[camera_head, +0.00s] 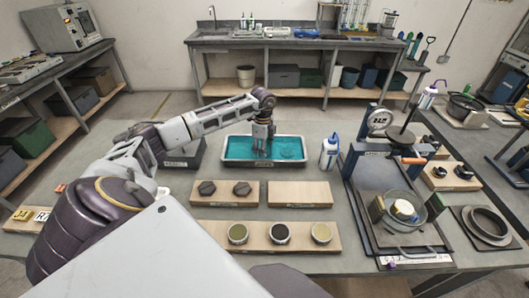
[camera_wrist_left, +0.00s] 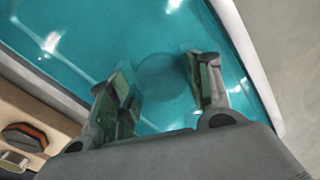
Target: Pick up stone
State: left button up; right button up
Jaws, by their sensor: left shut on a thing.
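My left gripper (camera_head: 262,152) reaches down into a shallow tray of teal liquid (camera_head: 228,153) in the middle of the table. In the left wrist view its two fingers (camera_wrist_left: 163,88) stand apart in the liquid, closed around a faint round shape (camera_wrist_left: 166,78) tinted by the liquid, its outline hard to make out; I cannot tell for sure that it is a stone. Two dark faceted stones (camera_head: 207,188) (camera_head: 242,188) rest on a wooden board in front of the tray. My right gripper is in neither view.
An empty wooden board (camera_head: 300,193) lies right of the stones. A board with three round cups (camera_head: 280,234) is nearer. A white bottle (camera_head: 329,153) stands right of the tray. A balance-like stand with a glass bowl (camera_head: 404,212) fills the right side.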

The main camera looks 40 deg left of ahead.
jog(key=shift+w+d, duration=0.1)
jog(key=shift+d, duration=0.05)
pick_arm(q)
jog(key=shift+r, duration=0.15)
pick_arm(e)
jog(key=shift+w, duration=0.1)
pick_arm(q)
jog(key=shift+r, duration=0.6)
notch_tip(320, 180, up, 7)
jog(key=shift+f, duration=0.1)
jog(key=shift+r+b, duration=0.3)
jog(key=shift+r, duration=0.6)
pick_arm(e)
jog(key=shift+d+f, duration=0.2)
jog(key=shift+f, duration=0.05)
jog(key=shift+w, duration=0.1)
